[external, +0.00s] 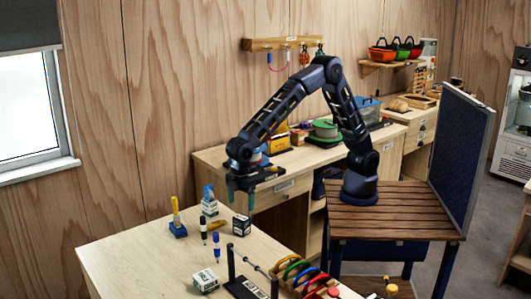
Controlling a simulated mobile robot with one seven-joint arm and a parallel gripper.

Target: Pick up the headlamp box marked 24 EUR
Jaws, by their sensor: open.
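My gripper (241,199) points down with its two teal fingers apart, over the far right part of the light wooden table (145,265). Its jaws look empty. Just below it stands a small dark box (241,226) with pale markings. A small white and dark box (210,208) stands to the left of the gripper. Another white box with dark print (206,281) is nearer the front. Any of these may be a headlamp box; the prices are too small to read, so I cannot tell which is marked 24 EUR.
A yellow-handled tool in a blue holder (178,222) and small upright marker-like items (216,249) stand near the boxes. A dark rack (243,277) and colored carabiner-like loops (295,270) occupy the table's right side. The left part of the table is clear.

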